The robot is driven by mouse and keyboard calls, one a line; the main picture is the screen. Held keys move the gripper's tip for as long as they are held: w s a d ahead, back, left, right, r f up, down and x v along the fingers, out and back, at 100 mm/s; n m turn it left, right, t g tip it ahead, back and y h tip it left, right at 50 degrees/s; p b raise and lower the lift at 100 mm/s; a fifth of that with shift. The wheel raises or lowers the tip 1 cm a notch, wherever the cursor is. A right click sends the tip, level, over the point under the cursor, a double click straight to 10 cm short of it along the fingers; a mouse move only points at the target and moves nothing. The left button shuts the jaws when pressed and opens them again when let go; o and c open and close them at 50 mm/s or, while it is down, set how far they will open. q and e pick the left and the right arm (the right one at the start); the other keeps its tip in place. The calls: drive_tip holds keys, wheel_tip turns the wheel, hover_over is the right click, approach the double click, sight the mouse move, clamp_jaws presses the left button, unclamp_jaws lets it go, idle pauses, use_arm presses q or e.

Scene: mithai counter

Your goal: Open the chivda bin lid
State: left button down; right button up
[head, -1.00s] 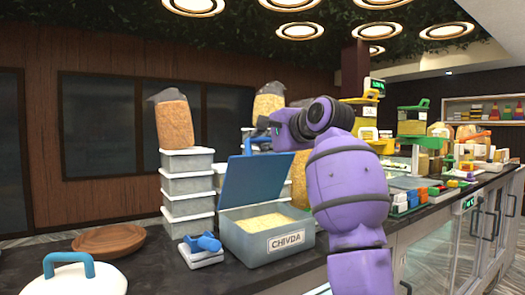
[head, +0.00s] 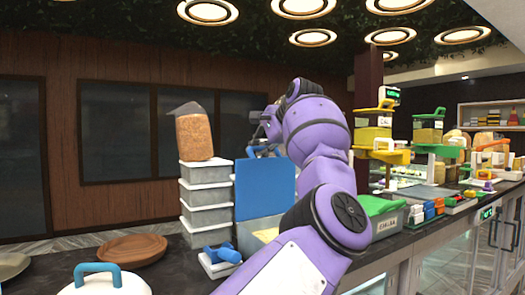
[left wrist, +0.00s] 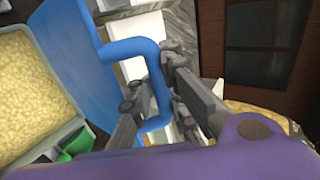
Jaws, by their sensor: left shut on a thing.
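The chivda bin's blue lid (head: 264,188) stands about upright at the back of the bin in the head view. My left gripper (head: 262,145) is at the lid's top edge, shut on the blue lid handle (left wrist: 148,48), which passes between its fingers (left wrist: 158,88) in the left wrist view. The lid's blue panel (left wrist: 72,45) also shows there, beside the open bin of pale yellow chivda (left wrist: 32,85). My purple left arm hides most of the bin and its label in the head view. My right gripper is not in view.
Stacked grey tubs (head: 206,210) stand left of the lid, with a bag of snack (head: 194,137) on top. A blue-handled scoop (head: 222,253), a wooden plate (head: 127,250) and a round white lid (head: 108,285) lie on the counter. A green-lidded bin (head: 378,205) is to the right.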

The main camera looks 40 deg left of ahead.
use_arm(q)
drive_tip(key=shift+s+r, duration=0.1)
drive_tip(key=shift+r, duration=0.55)
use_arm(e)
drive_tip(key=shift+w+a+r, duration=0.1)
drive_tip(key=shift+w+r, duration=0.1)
use_arm(q)
drive_tip(key=c, duration=2)
unclamp_jaws()
drive_tip(key=shift+d+f, duration=0.1)
drive_tip(key=shift+f, duration=0.1)
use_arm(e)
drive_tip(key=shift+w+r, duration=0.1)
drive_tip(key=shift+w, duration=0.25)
use_arm(q)
drive_tip(key=shift+f, duration=0.1)
drive_tip(key=v, duration=1.2)
drive_tip(key=shift+f, duration=0.1)
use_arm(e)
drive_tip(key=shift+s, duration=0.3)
use_arm(q)
drive_tip(key=shift+f, duration=0.1)
